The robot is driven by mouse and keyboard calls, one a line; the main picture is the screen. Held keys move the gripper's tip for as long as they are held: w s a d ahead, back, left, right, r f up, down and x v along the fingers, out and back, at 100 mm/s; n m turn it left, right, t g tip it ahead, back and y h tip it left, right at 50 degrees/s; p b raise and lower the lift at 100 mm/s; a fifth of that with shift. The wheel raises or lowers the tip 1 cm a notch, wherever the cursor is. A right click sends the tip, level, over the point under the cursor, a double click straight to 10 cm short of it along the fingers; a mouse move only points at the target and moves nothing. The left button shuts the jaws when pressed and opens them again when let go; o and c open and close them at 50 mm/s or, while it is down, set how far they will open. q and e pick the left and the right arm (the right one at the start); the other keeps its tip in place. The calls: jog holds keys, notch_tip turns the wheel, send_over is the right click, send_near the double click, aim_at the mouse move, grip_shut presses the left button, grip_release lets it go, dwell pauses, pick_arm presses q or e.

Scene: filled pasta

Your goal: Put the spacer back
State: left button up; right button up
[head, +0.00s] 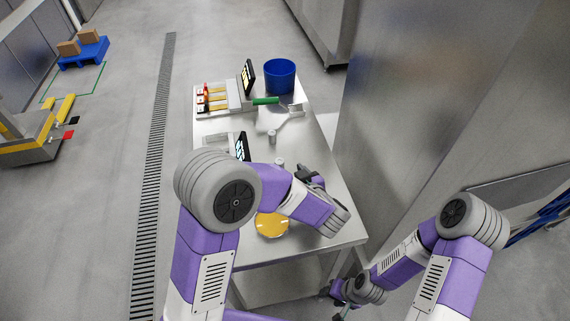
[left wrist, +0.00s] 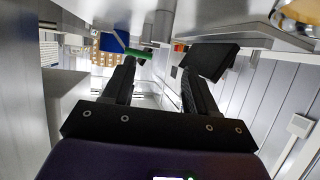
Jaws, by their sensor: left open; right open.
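No part in view can be named as the spacer with certainty. Two small grey cylindrical pieces stand on the steel table (head: 318,150): one grey piece (head: 272,136) in the middle and another (head: 279,162) nearer me, partly hidden by my left arm. My left gripper (head: 314,180) is over the table's right part, just right of the nearer piece. In the left wrist view its two black fingers (left wrist: 158,82) are spread, with nothing seen between them. My right gripper (head: 342,293) is low, beside the table's near right corner, partly hidden and apart from the table.
A blue bin (head: 280,76) stands at the table's far end, beside a green-handled tool (head: 265,101) and a dark screen (head: 248,77). A second screen (head: 242,147) stands nearer. A yellow disc (head: 271,225) lies near my left arm. A tall steel cabinet (head: 440,110) borders the right.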

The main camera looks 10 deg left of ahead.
pick_arm(q)
jog(key=v, duration=0.5)
jog(key=shift+p, duration=0.35)
